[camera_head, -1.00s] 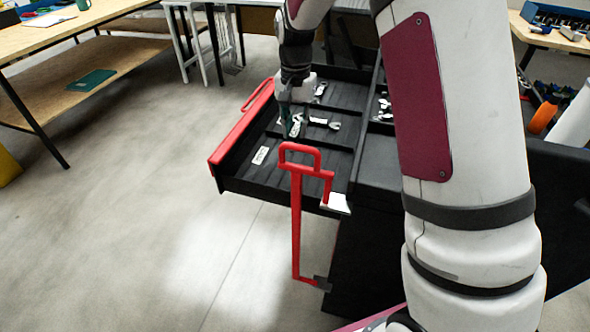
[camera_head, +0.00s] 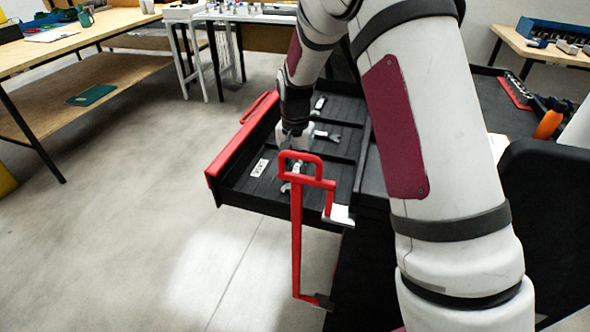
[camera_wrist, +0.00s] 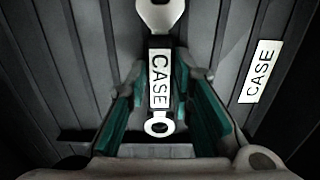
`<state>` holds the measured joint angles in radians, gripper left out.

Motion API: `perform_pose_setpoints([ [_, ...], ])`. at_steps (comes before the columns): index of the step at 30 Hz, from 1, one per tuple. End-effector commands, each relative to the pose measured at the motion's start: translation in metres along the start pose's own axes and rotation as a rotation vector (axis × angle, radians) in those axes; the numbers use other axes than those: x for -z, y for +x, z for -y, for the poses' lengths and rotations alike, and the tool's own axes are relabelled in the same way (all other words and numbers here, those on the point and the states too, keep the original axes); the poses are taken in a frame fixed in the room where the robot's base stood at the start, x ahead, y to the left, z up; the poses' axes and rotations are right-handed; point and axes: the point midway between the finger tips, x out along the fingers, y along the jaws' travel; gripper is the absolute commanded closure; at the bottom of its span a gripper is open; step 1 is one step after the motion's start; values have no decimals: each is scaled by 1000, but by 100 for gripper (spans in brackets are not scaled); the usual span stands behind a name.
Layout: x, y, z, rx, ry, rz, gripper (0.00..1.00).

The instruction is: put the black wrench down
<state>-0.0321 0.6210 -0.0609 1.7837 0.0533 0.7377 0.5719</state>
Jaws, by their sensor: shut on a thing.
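The black wrench (camera_wrist: 159,82) has silver ends and a white CASE label on its handle. In the wrist view it lies lengthwise between the teal fingers of my gripper (camera_wrist: 160,68), which is shut on it. In the head view a silver end of the wrench (camera_head: 287,187) shows low over the near compartment of the open black drawer (camera_head: 235,186). The red handle partly hides my fingers there. I cannot tell whether the wrench touches the drawer floor.
A CASE label (camera_head: 260,167) lies on the drawer floor beside my gripper; it also shows in the wrist view (camera_wrist: 261,71). Another wrench (camera_head: 327,135) lies in a farther compartment. A red upright handle (camera_head: 297,225) stands at the drawer's near side.

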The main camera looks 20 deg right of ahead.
Motion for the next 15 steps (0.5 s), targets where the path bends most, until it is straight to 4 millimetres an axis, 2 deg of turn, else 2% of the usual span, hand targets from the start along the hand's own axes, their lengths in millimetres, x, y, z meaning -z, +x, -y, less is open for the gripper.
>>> perform_pose_setpoints([
  [6, 0, 3, 0, 0, 0, 0, 100],
  [7, 0, 3, 0, 0, 0, 0, 74],
  [9, 0, 3, 0, 0, -1, 0, 59],
  [15, 0, 3, 0, 0, -1, 0, 59],
])
